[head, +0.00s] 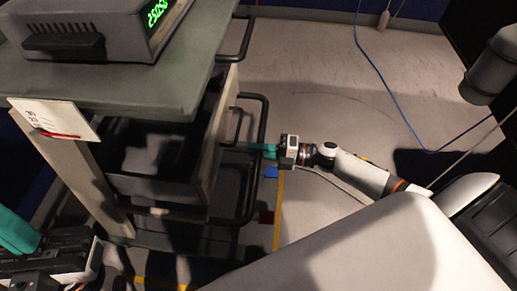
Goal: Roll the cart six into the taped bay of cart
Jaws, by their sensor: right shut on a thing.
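The cart (150,95) fills the left of the head view, upright, with a grey-green top, an open shelf and black tube handles on its right side. I cannot read a six on it. My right gripper (252,149) reaches in from the right, its teal fingers shut on the cart's lower black handle (262,118). My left gripper (18,232) is at the bottom left, beside the cart's front; only part shows, so its opening is unclear. Yellow tape (278,212) runs along the floor right of the cart, with more tape (158,284) at the bottom.
An instrument (92,30) with green digits sits on the cart top. A white card (55,118) hangs at its front edge. A blue cable (385,90) crosses the floor at the right. Floor behind the arm is open.

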